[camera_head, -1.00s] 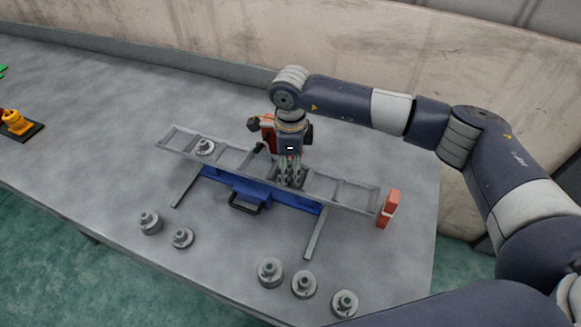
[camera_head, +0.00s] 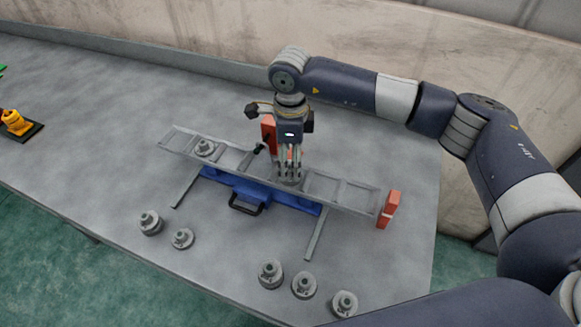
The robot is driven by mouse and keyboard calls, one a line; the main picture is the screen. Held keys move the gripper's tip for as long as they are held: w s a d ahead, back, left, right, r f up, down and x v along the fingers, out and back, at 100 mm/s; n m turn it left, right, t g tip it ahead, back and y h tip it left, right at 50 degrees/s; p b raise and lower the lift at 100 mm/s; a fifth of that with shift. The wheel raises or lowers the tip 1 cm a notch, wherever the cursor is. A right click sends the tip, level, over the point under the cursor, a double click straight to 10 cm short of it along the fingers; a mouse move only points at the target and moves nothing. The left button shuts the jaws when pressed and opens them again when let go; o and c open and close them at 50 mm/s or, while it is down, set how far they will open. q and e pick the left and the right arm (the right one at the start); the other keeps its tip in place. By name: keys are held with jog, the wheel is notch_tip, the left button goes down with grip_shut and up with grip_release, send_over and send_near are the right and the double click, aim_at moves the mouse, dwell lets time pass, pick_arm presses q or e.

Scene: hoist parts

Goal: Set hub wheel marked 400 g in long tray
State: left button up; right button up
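The long tray (camera_head: 325,186) is a grey, ladder-like tray with several compartments, lying across a blue stand. One grey hub wheel (camera_head: 205,147) sits in a compartment near its left end. My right gripper (camera_head: 290,172) points down over the tray's middle, its fingers apart. A grey round part, seemingly another hub wheel (camera_head: 288,180), shows in the tray under the fingertips, partly hidden by them. More hub wheels stand on the table in front: two at the left (camera_head: 150,222) (camera_head: 182,238), three at the right (camera_head: 270,273) (camera_head: 303,285) (camera_head: 344,303). Weight marks are too small to read. My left gripper is out of view.
The blue stand (camera_head: 250,190) has a dark handle and grey legs reaching out on the table. A red-orange block (camera_head: 389,208) is at the tray's right end, and another (camera_head: 268,130) is behind the tray. A yellow-orange object (camera_head: 15,122) sits far left.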

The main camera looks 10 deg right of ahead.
aim_at(290, 168)
notch_tip(290, 168, up, 8)
jog(key=b, duration=0.1)
jog(key=shift+r, duration=0.25)
dwell(0.4)
